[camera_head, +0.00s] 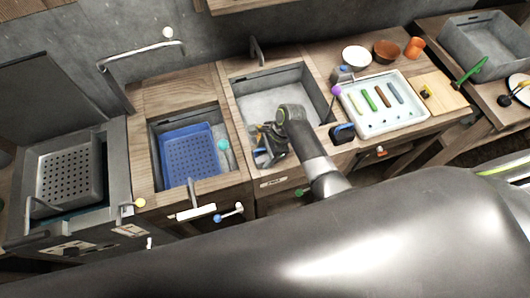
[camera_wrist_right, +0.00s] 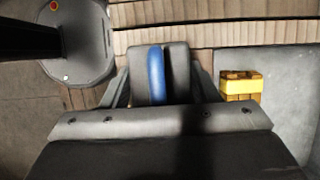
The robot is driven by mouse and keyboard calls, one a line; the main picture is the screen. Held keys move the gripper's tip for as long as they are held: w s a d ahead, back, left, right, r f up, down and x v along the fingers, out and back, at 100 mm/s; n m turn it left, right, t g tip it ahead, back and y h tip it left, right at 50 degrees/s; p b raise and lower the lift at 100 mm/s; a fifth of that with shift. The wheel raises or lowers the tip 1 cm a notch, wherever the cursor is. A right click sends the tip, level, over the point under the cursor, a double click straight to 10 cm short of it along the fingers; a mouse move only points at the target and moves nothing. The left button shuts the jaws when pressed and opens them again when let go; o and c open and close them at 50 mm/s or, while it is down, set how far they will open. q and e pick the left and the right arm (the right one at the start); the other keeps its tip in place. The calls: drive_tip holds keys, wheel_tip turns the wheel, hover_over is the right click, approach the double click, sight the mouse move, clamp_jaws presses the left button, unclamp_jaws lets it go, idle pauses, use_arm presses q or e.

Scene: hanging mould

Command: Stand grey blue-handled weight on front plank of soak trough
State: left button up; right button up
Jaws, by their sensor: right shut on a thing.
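My right gripper (camera_head: 268,146) is over the front left part of a grey-lined trough (camera_head: 287,76) set in a wooden counter. In the right wrist view, the gripper (camera_wrist_right: 156,78) is shut on the blue handle (camera_wrist_right: 155,72) of the weight; the handle shows as a blue bar between the two pads. The weight's grey body is hidden by the gripper. The trough's wooden front plank (camera_head: 275,181) lies just below the gripper in the head view. I cannot tell whether the weight touches it. My left gripper is not in view.
A yellow block (camera_wrist_right: 240,86) is beside the gripper in the wrist view. Left is a basin with a blue basket (camera_head: 190,155). Right are a white tray (camera_head: 378,125) with coloured bars, a dark blue-edged object (camera_head: 342,133) and bowls (camera_head: 386,51).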

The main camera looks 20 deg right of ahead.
drive_tip(key=shift+f, duration=0.1)
drive_tip(key=shift+f, duration=0.1)
drive_tip(key=o, duration=1.4)
drive_tip(key=shift+c, duration=0.2)
drive_tip(key=v, duration=1.2)
